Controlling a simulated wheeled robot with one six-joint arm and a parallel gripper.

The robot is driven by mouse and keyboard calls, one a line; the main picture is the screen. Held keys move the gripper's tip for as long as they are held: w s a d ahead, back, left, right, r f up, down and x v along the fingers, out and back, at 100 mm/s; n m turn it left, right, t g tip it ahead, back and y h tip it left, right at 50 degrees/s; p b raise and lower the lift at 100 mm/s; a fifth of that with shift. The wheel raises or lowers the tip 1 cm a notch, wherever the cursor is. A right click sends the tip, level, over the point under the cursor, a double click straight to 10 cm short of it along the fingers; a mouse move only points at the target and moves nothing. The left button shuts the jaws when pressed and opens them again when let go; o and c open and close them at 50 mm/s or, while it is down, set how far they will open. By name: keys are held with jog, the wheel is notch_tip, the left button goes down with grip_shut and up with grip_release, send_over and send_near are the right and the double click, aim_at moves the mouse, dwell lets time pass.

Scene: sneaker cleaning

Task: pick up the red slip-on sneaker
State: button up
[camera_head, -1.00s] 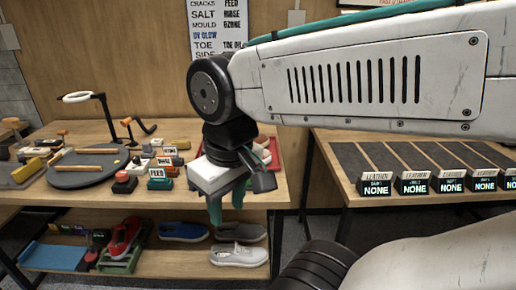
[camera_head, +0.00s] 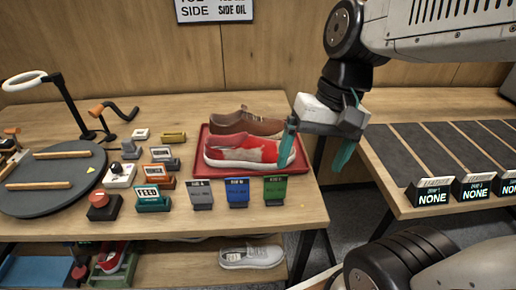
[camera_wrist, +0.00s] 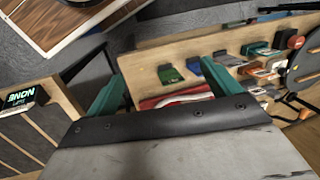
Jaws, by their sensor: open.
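A red sneaker (camera_head: 243,150) with a pale patch on its side and a white sole lies on a red tray (camera_head: 200,168) at the right end of the workbench. My gripper (camera_head: 317,146) is open and empty, with teal fingers pointing down. Its left finger overlaps the red sneaker's right end in the picture; I cannot tell whether they touch. In the wrist view my gripper (camera_wrist: 163,86) has part of the red and white sneaker (camera_wrist: 175,98) between its fingers in the picture, mostly hidden by the gripper body.
Small grey, blue and green stands (camera_head: 237,192) line the bench's front edge before the tray. A dark round turntable (camera_head: 45,192) and several labelled blocks lie left. Another red sneaker (camera_head: 112,255) and a grey one (camera_head: 251,257) are on the lower shelf. Strip panels (camera_head: 440,150) lie right.

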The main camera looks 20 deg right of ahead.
jog(key=w+f+m+y, duration=0.4)
jog(key=w+m+y, duration=0.3)
jog(key=w, duration=0.4)
jog(key=m+t+y, duration=0.3)
jog(key=m+t, duration=0.2)
jog(key=m, duration=0.7)
send_near(259, 140)
jog(key=a, duration=0.2)
jog(key=shift+s+a+f, duration=0.1)
jog(key=shift+a+f, duration=0.2)
jog(key=shift+a, duration=0.05)
jog(key=shift+f, duration=0.2)
jog(key=shift+m+t, duration=0.3)
jog(key=x, duration=0.5)
jog(key=w+x, duration=0.1)
jog(key=x, duration=0.1)
jog(key=shift+f, duration=0.3)
jog(key=c, duration=1.6)
jog(key=shift+r, duration=0.1)
